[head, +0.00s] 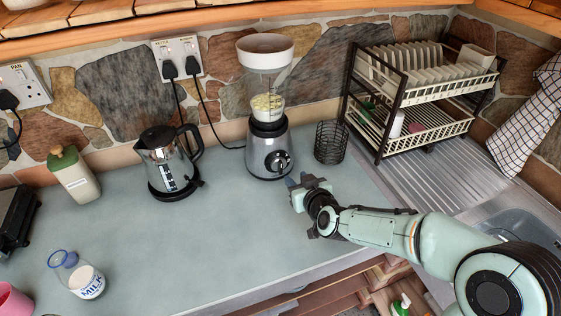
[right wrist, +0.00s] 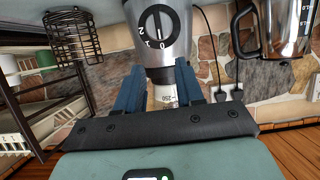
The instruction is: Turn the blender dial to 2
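The blender (head: 268,145) stands on the counter with pale chunks in its jar, and its dark round dial (head: 277,160) faces front. In the right wrist view, which is upside down, the dial (right wrist: 158,26) shows beyond the fingertips, with the marks 2, 1 and 0 beside it. My left gripper is not in view.
A kettle (head: 168,165) stands left of the blender, and a black wire holder (head: 330,142) stands just right of it. A dish rack (head: 420,95) is farther right. A milk bottle (head: 85,280) sits front left. The counter's middle is clear.

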